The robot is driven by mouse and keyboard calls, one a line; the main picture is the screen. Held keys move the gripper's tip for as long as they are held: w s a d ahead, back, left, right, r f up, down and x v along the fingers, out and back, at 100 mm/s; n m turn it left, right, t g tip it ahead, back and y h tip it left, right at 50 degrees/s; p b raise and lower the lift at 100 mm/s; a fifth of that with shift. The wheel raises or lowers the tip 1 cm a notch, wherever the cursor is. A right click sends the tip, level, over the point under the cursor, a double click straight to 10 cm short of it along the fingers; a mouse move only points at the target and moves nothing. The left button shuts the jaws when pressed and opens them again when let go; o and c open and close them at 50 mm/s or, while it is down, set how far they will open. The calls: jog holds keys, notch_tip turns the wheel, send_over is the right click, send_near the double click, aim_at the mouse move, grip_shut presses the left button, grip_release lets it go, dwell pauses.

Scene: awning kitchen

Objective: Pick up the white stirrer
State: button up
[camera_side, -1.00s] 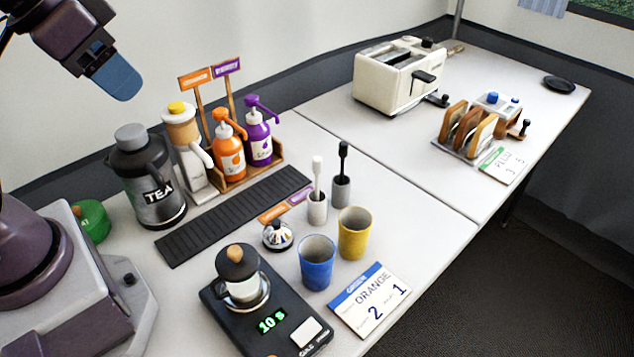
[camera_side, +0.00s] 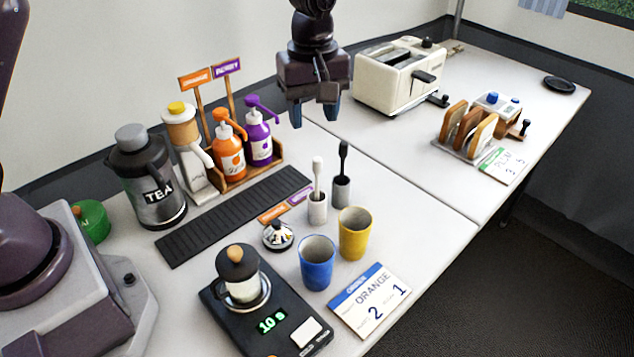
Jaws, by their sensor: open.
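My gripper (camera_side: 314,115) is open and empty, pointing down. In the picture its blue fingertips are above the stirrers, left of the toaster. It touches neither stirrer. How far it is from them in depth is hard to tell.
Blue cup (camera_side: 317,263) and yellow cup (camera_side: 354,233) stand in front of the holders. Orange bottle (camera_side: 229,150) and purple bottle (camera_side: 258,145) stand left, with tall signs. Toaster (camera_side: 385,88) stands behind right.

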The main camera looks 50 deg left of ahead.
aim_at(317, 173)
jog(key=shift+w+r+n, duration=0.15)
jog(key=shift+r+n, duration=0.15)
jog(key=shift+n, duration=0.8)
jog(key=shift+f, duration=0.25)
notch_tip(317, 173, down, 7)
jog(key=shift+f, duration=0.1)
jog(key=shift+d+f, duration=0.2)
jog(key=shift+f, duration=1.1)
jog(key=shift+d+f, duration=0.15)
jog(key=shift+f, duration=1.15)
grip_shut()
